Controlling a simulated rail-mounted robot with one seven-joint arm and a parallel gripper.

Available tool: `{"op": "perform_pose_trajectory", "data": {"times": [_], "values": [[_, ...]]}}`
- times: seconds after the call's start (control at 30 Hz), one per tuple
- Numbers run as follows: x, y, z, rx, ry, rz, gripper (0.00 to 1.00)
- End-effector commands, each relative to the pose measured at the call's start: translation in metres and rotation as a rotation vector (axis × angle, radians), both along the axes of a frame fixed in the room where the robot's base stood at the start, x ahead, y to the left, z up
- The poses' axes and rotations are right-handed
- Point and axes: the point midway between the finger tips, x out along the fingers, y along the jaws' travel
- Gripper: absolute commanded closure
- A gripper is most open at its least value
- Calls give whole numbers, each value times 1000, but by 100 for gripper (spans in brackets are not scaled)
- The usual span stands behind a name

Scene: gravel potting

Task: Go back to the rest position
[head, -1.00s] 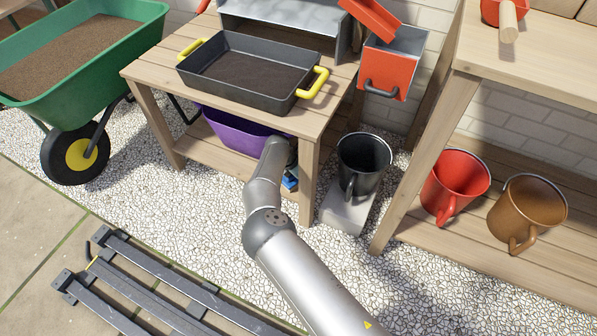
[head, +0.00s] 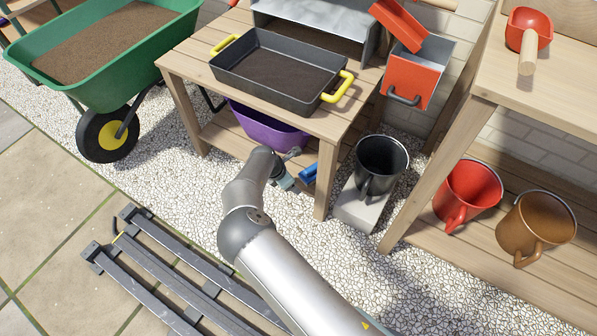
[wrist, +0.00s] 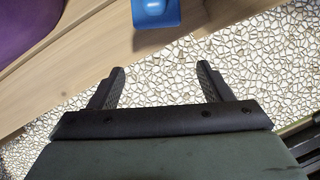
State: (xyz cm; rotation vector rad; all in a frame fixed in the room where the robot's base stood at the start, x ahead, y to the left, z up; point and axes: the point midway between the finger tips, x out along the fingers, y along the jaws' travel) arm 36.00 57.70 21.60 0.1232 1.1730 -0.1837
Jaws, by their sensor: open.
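My gripper shows in the wrist view (wrist: 160,90) with its two black fingers apart and nothing between them. Pale gravel shows below it, with a wooden shelf edge just ahead. In the head view my arm reaches toward the low shelf of the potting bench, and the gripper itself is mostly hidden behind my own wrist. A blue object (head: 309,173) sits at the shelf's right end by the front leg. Its lower part also shows at the top of the wrist view (wrist: 155,12), ahead of the fingers and apart from them.
A purple tub (head: 268,128) stands on the low shelf. A dark tray (head: 330,97) with yellow handles holds soil on the bench. A black mug (head: 382,160) stands on a grey block (head: 358,211) to the right. A green wheelbarrow (head: 95,93) is left. Rails (head: 180,265) lie in front.

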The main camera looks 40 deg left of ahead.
Motion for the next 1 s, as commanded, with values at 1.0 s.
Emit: {"op": "perform_pose_trajectory", "data": {"times": [1.0], "values": [[-121,71,55,251,231,-67,28]]}}
